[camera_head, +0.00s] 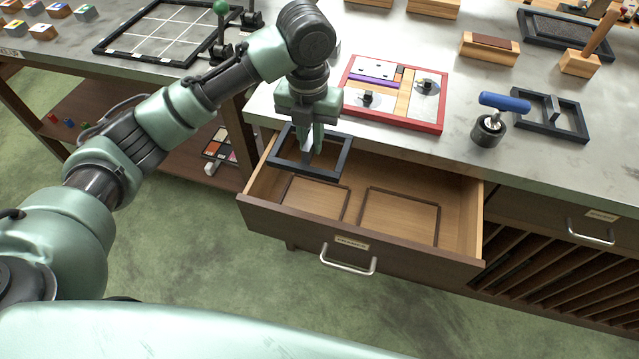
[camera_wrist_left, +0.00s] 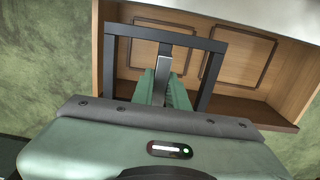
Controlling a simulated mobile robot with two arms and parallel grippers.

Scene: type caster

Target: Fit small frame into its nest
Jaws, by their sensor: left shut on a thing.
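My left gripper (camera_head: 309,150) is shut on the upright bar in the middle of a small dark frame (camera_head: 345,161). It holds the frame over the left part of the open wooden drawer (camera_head: 355,228). The frame is slightly tilted in the picture and overlaps the drawer's left wall. In the drawer floor are two outlined nests, a smaller left one (camera_head: 346,205) and a wider right one (camera_head: 437,224); both look empty. The left wrist view shows the frame (camera_wrist_left: 209,75) in front of both nests, with the gripper (camera_wrist_left: 164,88) at its middle bar. My right gripper is out of view.
A lower shelf at left holds a small colour tray (camera_head: 215,148). The floor before the drawer is clear.

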